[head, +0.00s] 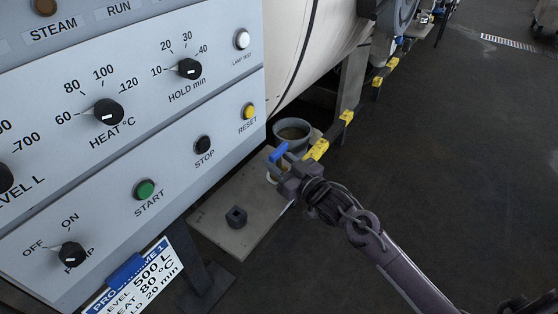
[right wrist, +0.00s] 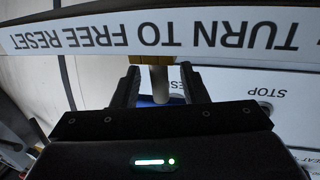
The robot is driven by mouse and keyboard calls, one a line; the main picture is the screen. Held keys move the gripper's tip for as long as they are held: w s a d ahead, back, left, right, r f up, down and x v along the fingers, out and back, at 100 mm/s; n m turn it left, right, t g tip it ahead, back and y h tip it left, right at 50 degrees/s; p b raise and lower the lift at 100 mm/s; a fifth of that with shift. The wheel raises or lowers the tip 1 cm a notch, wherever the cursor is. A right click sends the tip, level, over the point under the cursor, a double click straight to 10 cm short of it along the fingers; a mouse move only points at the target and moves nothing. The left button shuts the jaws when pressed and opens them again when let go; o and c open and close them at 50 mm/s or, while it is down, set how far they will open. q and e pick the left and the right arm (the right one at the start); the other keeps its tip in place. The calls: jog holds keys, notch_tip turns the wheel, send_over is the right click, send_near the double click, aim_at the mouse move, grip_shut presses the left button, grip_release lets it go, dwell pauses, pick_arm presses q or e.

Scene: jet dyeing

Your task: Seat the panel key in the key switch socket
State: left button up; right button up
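My right gripper (head: 280,170) reaches in from the lower right, beside the right edge of the control panel. It is closed around the panel key, whose blue handle (head: 278,152) sticks up at the fingertips. In the right wrist view a pale tan shaft (right wrist: 157,80) shows between the two dark fingers, with blue (right wrist: 150,100) behind it. A small dark block with a squarish top (head: 236,217) stands on the grey shelf, apart from the gripper. I cannot tell whether this is the key switch socket. The key's far end is hidden. My left gripper is out of view.
The control panel (head: 105,165) with knobs and buttons fills the left. A white strip reading "TURN TO FREE RESET" (right wrist: 150,35) crosses close in front of the right fingers, upside down. A grey pot (head: 292,133) and a yellow-black bar (head: 318,149) stand beyond.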

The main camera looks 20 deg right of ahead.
jog(key=shift+s+f, duration=0.1)
jog(key=shift+s, duration=0.05)
jog(key=v, duration=0.7)
jog(key=shift+s, duration=0.25)
jog(key=shift+d, duration=0.15)
